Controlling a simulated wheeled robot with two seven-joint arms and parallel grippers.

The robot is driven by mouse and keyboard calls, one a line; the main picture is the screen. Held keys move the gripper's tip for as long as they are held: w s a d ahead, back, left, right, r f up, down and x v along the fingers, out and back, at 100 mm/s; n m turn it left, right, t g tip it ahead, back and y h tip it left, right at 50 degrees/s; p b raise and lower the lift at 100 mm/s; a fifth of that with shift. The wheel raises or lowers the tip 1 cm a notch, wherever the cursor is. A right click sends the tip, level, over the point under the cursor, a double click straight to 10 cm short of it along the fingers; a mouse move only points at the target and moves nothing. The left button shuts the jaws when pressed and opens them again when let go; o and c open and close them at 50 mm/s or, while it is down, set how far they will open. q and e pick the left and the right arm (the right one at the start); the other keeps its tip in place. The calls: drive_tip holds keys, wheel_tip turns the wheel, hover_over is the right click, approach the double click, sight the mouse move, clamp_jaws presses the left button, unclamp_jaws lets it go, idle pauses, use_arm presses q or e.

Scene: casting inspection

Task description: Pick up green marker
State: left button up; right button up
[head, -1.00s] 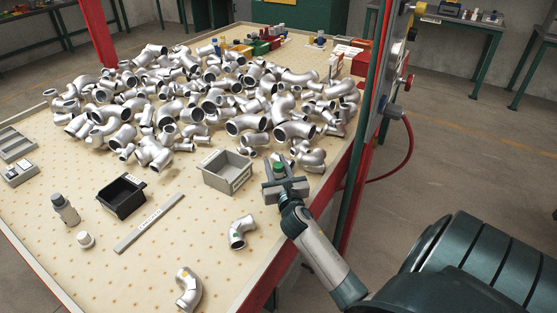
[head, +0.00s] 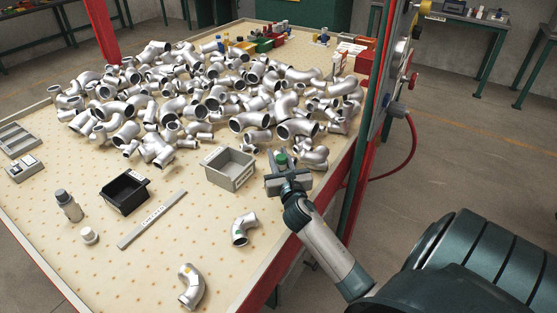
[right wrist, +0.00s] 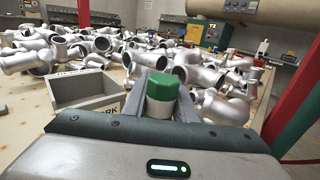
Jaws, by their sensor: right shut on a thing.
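The green marker (right wrist: 161,92) has a green cap over a pale body and stands upright between the fingers of my right gripper (right wrist: 163,104) in the right wrist view. My right gripper (head: 283,168) is shut on it, and the green top of the marker (head: 281,160) shows in the head view. The gripper is at the right side of the table, just right of the grey bin. The lower part of the marker is hidden by the gripper. My left gripper is not in view.
A grey bin (head: 247,174) and a black bin (head: 124,208) stand on the table (head: 160,275). A large heap of metal elbows (head: 210,90) fills the middle. Two loose elbows (head: 244,228) (head: 191,287) lie nearer. A ruler-like strip (head: 152,218), a bottle (head: 68,205) and a white cap (head: 89,235) lie left.

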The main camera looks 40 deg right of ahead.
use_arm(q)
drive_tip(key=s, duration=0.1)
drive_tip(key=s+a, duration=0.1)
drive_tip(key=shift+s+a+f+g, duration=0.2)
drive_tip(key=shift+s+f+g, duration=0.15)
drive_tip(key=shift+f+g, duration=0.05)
use_arm(e)
wheel_tip(320, 180, up, 8)
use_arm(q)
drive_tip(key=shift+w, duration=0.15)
use_arm(e)
drive_tip(key=shift+f, duration=0.1)
drive_tip(key=o, duration=0.3)
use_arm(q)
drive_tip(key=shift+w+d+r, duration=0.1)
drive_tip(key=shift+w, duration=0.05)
use_arm(e)
clamp_jaws()
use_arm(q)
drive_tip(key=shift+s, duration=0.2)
